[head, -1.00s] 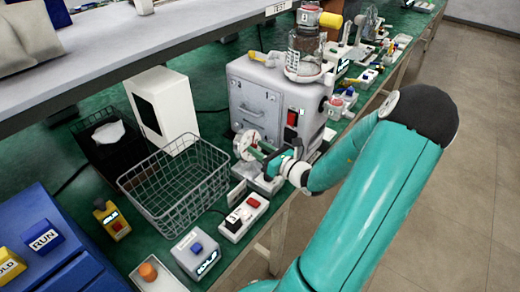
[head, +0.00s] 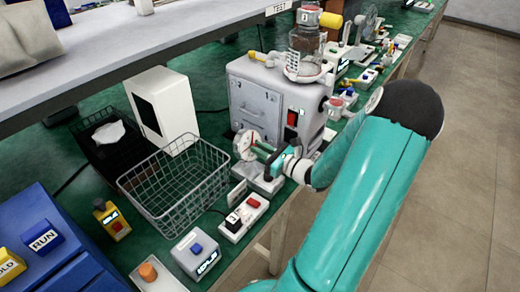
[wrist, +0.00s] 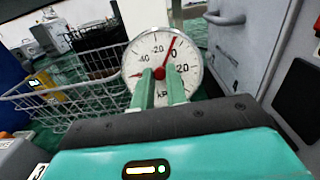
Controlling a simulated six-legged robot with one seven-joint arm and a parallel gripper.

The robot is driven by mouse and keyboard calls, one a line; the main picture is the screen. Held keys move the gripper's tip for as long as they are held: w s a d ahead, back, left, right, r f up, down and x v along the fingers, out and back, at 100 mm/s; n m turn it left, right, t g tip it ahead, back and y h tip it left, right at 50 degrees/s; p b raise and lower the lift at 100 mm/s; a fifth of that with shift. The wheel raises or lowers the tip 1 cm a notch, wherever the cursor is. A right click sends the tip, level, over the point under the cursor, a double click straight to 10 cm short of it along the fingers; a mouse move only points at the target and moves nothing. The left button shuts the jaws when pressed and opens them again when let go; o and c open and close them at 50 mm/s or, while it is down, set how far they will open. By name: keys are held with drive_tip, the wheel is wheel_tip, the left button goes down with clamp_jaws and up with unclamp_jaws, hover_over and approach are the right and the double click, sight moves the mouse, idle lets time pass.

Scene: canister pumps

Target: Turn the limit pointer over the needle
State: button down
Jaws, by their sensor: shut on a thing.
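A round white pressure gauge (head: 246,144) stands at the bench's front edge, before the grey cabinet. In the wrist view its dial (wrist: 161,60) faces me, marked in kPa with -40, -20 and 20 readable. A long red hand (wrist: 172,50) points up and slightly right, close to the zero mark. A small red mark shows at the dial's left edge, near -40. My gripper (wrist: 160,88) reaches the dial's centre and is shut on the small red hub part there. It also shows in the head view (head: 267,151). The fingers hide the lower dial, so I cannot tell limit pointer from needle.
A wire basket (head: 176,185) stands left of the gauge, and the grey cabinet (head: 275,100) is close behind it. Button boxes, including one with a red button (head: 244,217), sit in front. Open floor lies to the right.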

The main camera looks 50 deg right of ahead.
drive_tip(key=n+g+y, duration=0.1)
drive_tip(key=n, duration=0.4)
drive_tip(key=n+g+y, duration=0.1)
drive_tip(key=n+y, duration=0.1)
drive_tip(key=n, duration=0.3)
drive_tip(key=n+g+y, duration=0.2)
drive_tip(key=n, duration=0.3)
drive_tip(key=shift+w+d+r+n, duration=0.1)
drive_tip(key=shift+d+r+n, duration=0.2)
drive_tip(key=shift+d, duration=0.1)
drive_tip(key=n+g, duration=0.2)
drive_tip(key=n, duration=0.3)
drive_tip(key=shift+r, duration=0.15)
drive_tip(key=n, duration=0.2)
drive_tip(key=n+g+h, duration=0.1)
drive_tip(key=n, duration=0.1)
drive_tip(key=shift+w+r+n+g, duration=0.1)
drive_tip(key=shift+r+n+g, duration=0.05)
drive_tip(key=shift+n+g, duration=0.2)
drive_tip(key=c, duration=1.4)
unclamp_jaws()
drive_tip(key=v, duration=1.3)
drive_tip(key=shift+s+r, duration=0.2)
drive_tip(key=shift+s, duration=0.15)
